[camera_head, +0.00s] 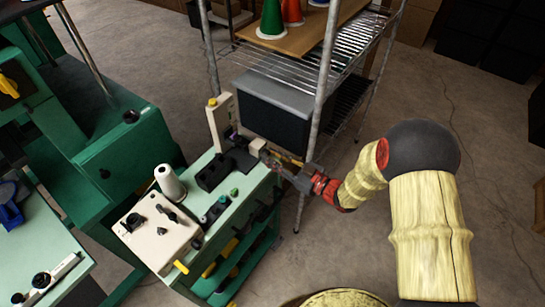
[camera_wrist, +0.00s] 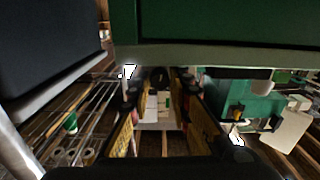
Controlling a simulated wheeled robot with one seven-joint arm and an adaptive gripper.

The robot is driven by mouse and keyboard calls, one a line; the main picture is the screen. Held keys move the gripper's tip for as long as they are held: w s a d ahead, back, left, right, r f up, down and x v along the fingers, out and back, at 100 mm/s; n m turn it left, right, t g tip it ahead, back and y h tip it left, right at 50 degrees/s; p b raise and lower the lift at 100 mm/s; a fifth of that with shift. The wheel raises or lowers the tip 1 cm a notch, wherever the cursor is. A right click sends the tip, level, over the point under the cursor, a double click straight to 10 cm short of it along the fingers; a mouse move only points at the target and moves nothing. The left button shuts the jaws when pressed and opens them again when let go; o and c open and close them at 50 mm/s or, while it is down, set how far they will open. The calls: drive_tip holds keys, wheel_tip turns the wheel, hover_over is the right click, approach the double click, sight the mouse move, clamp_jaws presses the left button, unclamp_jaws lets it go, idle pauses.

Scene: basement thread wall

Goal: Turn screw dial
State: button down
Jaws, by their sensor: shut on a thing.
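My gripper (camera_head: 268,154) reaches from the right to the far end of the green-topped cart, beside a small device with an upright cream post (camera_head: 221,122) and a beige block (camera_head: 257,146). In the wrist view, my two fingers (camera_wrist: 158,82) stand on either side of a dark, rounded piece, the screw dial (camera_wrist: 159,76). They are shut on it. In the head view the dial is too small and too covered by the fingers to make out. Its turn angle cannot be read.
A wire shelf rack (camera_head: 322,90) with a grey-lidded bin (camera_head: 275,95) stands close behind my gripper. A cream box (camera_head: 157,232), a white thread cone (camera_head: 170,182) and small black parts share the cart top (camera_head: 238,187). Open floor lies on the right.

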drive_tip(key=shift+m+p, duration=0.3)
drive_tip(key=shift+p, duration=0.2)
drive_tip(key=m+p, duration=0.3)
drive_tip(key=p, duration=0.1)
drive_tip(key=shift+r+m, duration=0.15)
drive_tip(key=shift+m, duration=0.15)
drive_tip(key=shift+m+p, duration=1.85)
drive_tip(key=shift+m, duration=0.45)
drive_tip(key=c, duration=1.6)
unclamp_jaws()
drive_tip(key=shift+c, duration=0.2)
drive_tip(key=shift+s+f, duration=0.1)
drive_tip(key=shift+f, duration=0.1)
drive_tip(key=v, duration=0.7)
drive_tip(key=shift+s+d, duration=0.25)
drive_tip(key=shift+d, duration=0.1)
drive_tip(key=shift+r, duration=0.1)
